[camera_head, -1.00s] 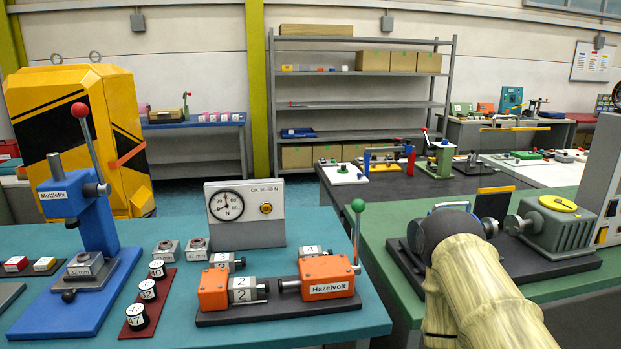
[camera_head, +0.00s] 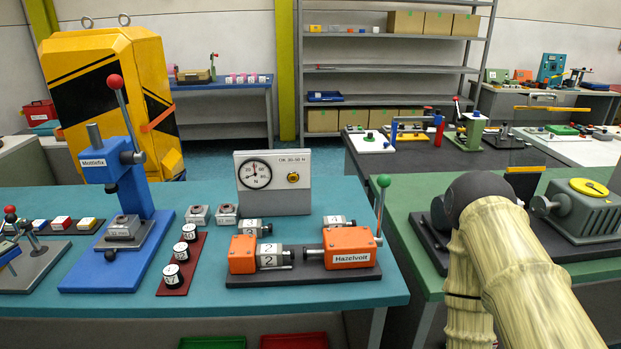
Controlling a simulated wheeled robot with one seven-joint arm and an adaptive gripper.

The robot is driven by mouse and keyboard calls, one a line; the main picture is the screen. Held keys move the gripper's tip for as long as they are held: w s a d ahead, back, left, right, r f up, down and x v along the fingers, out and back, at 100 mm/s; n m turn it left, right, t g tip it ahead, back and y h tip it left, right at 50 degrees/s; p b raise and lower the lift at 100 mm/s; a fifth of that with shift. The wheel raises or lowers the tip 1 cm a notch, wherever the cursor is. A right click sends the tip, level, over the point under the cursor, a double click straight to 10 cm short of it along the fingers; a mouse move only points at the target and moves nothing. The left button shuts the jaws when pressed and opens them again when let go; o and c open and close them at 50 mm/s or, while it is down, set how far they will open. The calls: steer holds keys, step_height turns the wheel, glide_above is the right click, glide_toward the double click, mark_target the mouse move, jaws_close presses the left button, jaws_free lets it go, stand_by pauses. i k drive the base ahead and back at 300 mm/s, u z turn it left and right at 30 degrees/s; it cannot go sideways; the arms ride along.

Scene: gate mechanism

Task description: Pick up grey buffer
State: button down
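No single part is plainly marked as the grey buffer, and I cannot tell which one it is. Grey cylinders numbered 2 (camera_head: 270,257) and 1 (camera_head: 254,228) lie by the orange Hazelvolt fixture (camera_head: 348,248). Two small grey blocks (camera_head: 198,214) (camera_head: 226,214) stand left of the dial gauge box (camera_head: 272,182). Another grey block (camera_head: 123,228) sits on the base of the blue Mottlefix press (camera_head: 121,175). My arm crosses the right side, its dark joint over the green bench. My gripper is not in view.
The teal bench (camera_head: 350,206) carries these devices. The green bench (camera_head: 438,283) is at right, with a grey machine (camera_head: 590,212). Trays (camera_head: 212,343) (camera_head: 293,341) lie below.

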mark_target(267, 255)
steer(key=z, duration=0.05)
steer(key=k, duration=1.05)
steer(key=u, duration=1.45)
steer(key=i, duration=1.4)
steer(key=z, duration=0.9)
steer(key=i, duration=0.55)
steer(key=z, duration=0.7)
